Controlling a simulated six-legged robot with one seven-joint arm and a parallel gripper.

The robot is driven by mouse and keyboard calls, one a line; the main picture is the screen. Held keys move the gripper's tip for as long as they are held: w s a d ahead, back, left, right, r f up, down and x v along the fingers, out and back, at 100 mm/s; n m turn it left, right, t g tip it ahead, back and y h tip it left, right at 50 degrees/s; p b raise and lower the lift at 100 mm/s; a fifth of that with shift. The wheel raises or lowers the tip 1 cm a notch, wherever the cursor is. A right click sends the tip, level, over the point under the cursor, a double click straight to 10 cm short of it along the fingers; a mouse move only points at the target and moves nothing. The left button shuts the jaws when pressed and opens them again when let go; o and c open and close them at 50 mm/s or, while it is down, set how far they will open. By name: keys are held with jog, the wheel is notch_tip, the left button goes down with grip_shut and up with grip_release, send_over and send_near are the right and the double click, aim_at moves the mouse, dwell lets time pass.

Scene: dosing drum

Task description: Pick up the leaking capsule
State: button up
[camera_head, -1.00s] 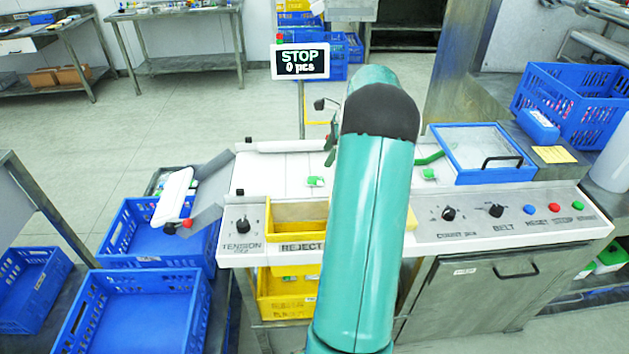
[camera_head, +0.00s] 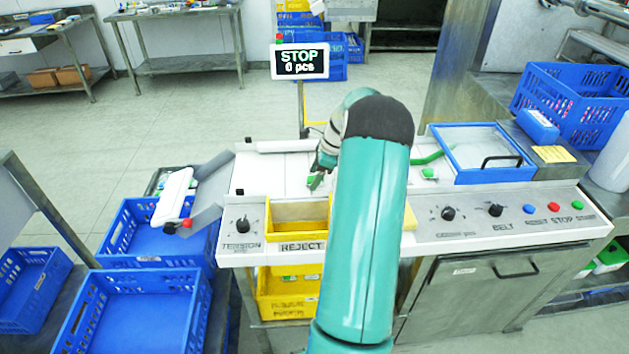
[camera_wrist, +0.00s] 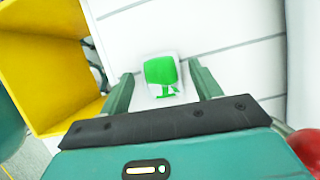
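A white capsule with a green patch (camera_wrist: 160,71) lies on the white belt in the wrist view. A smaller green mark shows at its near edge; I cannot tell whether this is a leak. My gripper (camera_wrist: 164,80) is open, with one green finger on each side of the capsule and visible gaps between. In the head view my gripper (camera_head: 319,178) is low over the belt, and the capsule there is mostly hidden by it. A second green and white capsule (camera_head: 429,173) lies on the belt to the right, beyond my arm.
A yellow REJECT bin (camera_head: 270,225) sits at the belt's near edge, close to my gripper. A blue-framed clear cover (camera_head: 482,152) stands to the right. A STOP sign display (camera_head: 300,62) rises behind. Blue crates (camera_head: 150,285) stand at left.

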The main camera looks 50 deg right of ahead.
jog(key=c, duration=1)
jog(key=shift+r, duration=0.15)
